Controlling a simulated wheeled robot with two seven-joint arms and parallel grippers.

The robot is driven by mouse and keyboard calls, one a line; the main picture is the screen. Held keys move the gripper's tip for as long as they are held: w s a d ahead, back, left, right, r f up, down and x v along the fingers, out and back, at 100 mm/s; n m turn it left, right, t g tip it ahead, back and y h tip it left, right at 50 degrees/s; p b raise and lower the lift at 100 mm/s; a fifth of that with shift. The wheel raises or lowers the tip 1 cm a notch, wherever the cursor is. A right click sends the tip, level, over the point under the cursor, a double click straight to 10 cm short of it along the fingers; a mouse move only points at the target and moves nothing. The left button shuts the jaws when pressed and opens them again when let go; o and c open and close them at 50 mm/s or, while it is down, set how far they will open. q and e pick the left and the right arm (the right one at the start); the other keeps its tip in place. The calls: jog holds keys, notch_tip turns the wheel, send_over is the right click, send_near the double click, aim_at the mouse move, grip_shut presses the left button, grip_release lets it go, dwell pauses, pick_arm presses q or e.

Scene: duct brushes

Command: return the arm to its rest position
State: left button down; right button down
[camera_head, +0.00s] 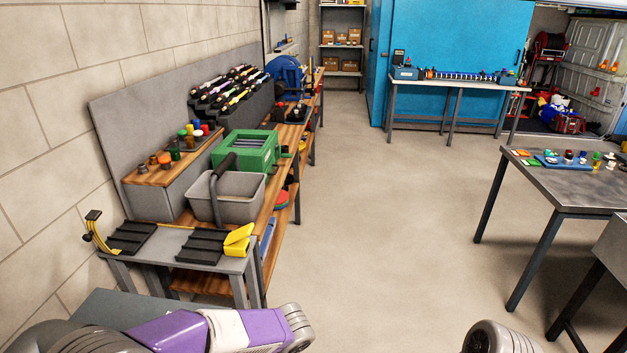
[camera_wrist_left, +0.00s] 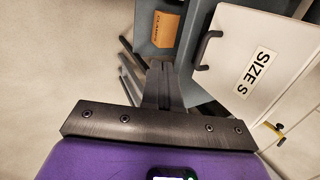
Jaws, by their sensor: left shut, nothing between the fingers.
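My left arm (camera_head: 215,330) shows in the head view as purple and grey links at the bottom left, bent in front of the near bench. Its gripper is out of that view. In the left wrist view my left gripper (camera_wrist_left: 159,68) has its dark fingers together, with nothing between them. A white panel labelled SIZE S (camera_wrist_left: 258,75) with a dark handle lies beyond the fingers to the right. A grey rounded link of mine (camera_head: 498,338) shows at the bottom right of the head view. My right gripper is out of view.
A grey bench (camera_head: 232,264) with dark trays and a yellow holder (camera_head: 238,241) stands close to my left arm. A grey bin (camera_head: 240,208) and green box (camera_head: 250,150) stand behind. A metal table (camera_head: 580,190) is at right. The middle floor is clear. A CLAMPS box (camera_wrist_left: 166,29) shows in the wrist view.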

pick_arm(q)
jog(key=s+d+f+n+h+p, duration=0.1)
jog(key=s+f+h, duration=0.3)
jog(key=f, duration=0.8)
jog(key=s+d+f+n+h+p, duration=0.1)
jog(key=s+d+f+h, duration=0.3)
jog(key=f, duration=0.8)
jog(key=shift+s+d+f+n+h+p, duration=0.2)
jog(key=shift+s+n+h+p, duration=0.1)
jog(key=shift+s+n+h, duration=0.6)
jog(key=shift+s, duration=0.1)
